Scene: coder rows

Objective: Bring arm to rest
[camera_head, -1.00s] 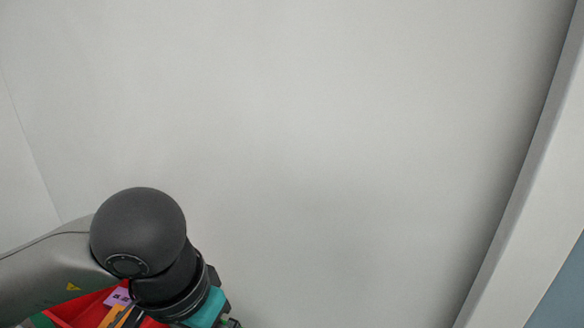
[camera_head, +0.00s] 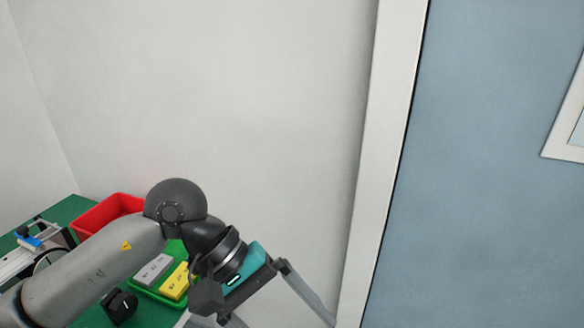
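My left arm comes in from the lower left, over a green table top (camera_head: 64,212), and bends at a dark round joint. My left gripper (camera_head: 284,316) points down toward the lower edge of the picture, to the right of the table's items. Its two grey fingers stand wide apart, and I see nothing between them; the near finger is partly cut off by the picture's edge. My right gripper is not in view.
A red bin (camera_head: 104,213) stands at the back of the table. A green tray (camera_head: 150,292) holds a grey box (camera_head: 153,270) and a yellow box (camera_head: 175,281), partly behind my arm. A device (camera_head: 36,242) sits at left. A white wall, door frame (camera_head: 385,150) and blue door (camera_head: 480,220) lie beyond.

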